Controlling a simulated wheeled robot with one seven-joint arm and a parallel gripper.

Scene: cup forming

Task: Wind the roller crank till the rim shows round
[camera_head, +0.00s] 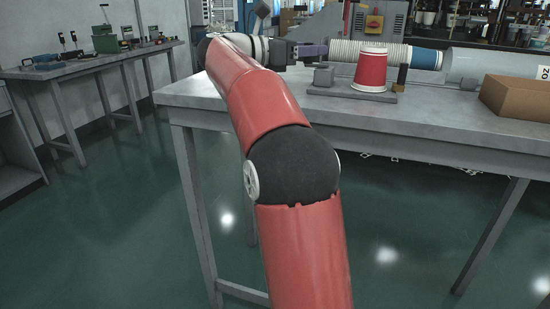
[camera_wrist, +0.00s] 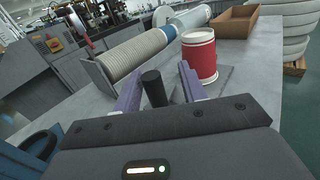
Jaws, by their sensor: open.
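A red cup (camera_head: 371,70) with a pale rim stands upright on a flat grey base plate (camera_head: 345,92) on the workbench. It also shows in the wrist view (camera_wrist: 199,57), right of my gripper. A dark upright cylinder, which looks like the crank's handle (camera_wrist: 154,88), stands between my purple fingers in the wrist view. My gripper (camera_wrist: 160,76) is open around it, with gaps showing on both sides. In the head view my gripper (camera_head: 312,50) reaches in from the left above the bench, left of the cup. The roller itself and the handle's lower end are hidden.
A long stack of pale nested cups (camera_head: 345,50) with a blue end (camera_head: 428,59) lies behind the red cup. An open cardboard box (camera_head: 515,97) stands at the bench's right. The bench front (camera_head: 440,118) is clear.

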